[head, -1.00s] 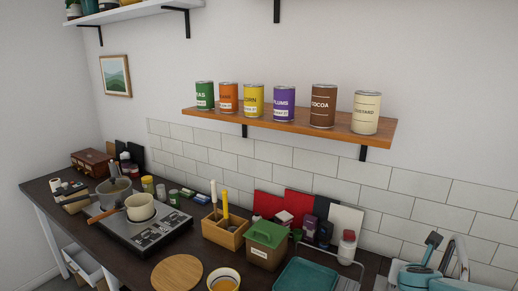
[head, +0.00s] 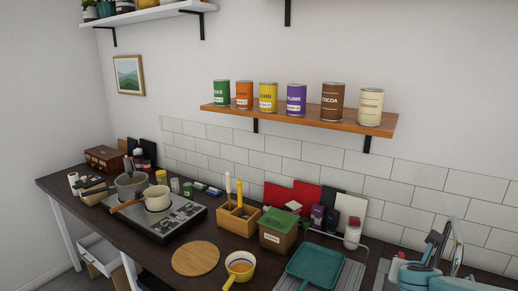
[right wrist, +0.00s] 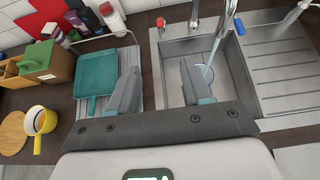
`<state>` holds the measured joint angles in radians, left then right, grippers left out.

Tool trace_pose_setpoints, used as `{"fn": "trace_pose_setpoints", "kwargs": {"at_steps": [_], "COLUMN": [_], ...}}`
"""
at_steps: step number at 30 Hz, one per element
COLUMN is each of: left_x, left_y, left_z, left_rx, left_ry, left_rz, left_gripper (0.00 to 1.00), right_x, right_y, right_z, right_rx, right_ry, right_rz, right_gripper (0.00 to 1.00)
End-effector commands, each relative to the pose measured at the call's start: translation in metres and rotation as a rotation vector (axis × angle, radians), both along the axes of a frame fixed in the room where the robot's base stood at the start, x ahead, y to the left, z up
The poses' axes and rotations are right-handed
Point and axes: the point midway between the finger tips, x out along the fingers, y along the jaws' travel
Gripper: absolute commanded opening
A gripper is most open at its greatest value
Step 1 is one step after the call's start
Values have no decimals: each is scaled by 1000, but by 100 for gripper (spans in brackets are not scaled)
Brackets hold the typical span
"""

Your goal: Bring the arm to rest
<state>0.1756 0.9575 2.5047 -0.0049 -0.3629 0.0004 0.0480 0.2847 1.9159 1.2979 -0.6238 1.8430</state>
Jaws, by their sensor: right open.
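My right gripper (right wrist: 162,88) shows in the right wrist view with its two fingers spread apart and nothing between them. It is above the counter, its fingers over the area between the teal tray (right wrist: 97,75) and the sink (right wrist: 234,85). In the head view, a teal and grey part at the lower right edge looks like my right arm, but its fingers cannot be made out there. My left gripper is in neither view.
A wooden shelf (head: 300,117) holds several labelled cans. The dark counter carries a hob (head: 155,225) with two pots, a wooden caddy (head: 238,222), a green-lidded box (head: 279,232), a round board (head: 195,259) and a yellow mug (head: 240,266). A tap (right wrist: 222,25) stands at the sink.

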Motion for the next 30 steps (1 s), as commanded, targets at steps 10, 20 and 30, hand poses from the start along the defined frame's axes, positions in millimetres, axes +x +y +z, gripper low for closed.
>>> {"fn": "trace_pose_setpoints", "kwargs": {"at_steps": [10, 20, 30], "left_x": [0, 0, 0], "left_y": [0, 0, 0], "left_z": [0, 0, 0], "left_rx": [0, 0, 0], "left_ry": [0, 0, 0], "left_rz": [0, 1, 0], "left_gripper": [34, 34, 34], "right_x": [0, -35, -180], "right_y": [26, 85, 188], "right_z": [-67, -181, -323], "right_rx": [-278, -723, -1324], "right_ry": [240, 575, 593], "right_rz": [322, 982, 2239], "right_gripper": [49, 49, 49]}}
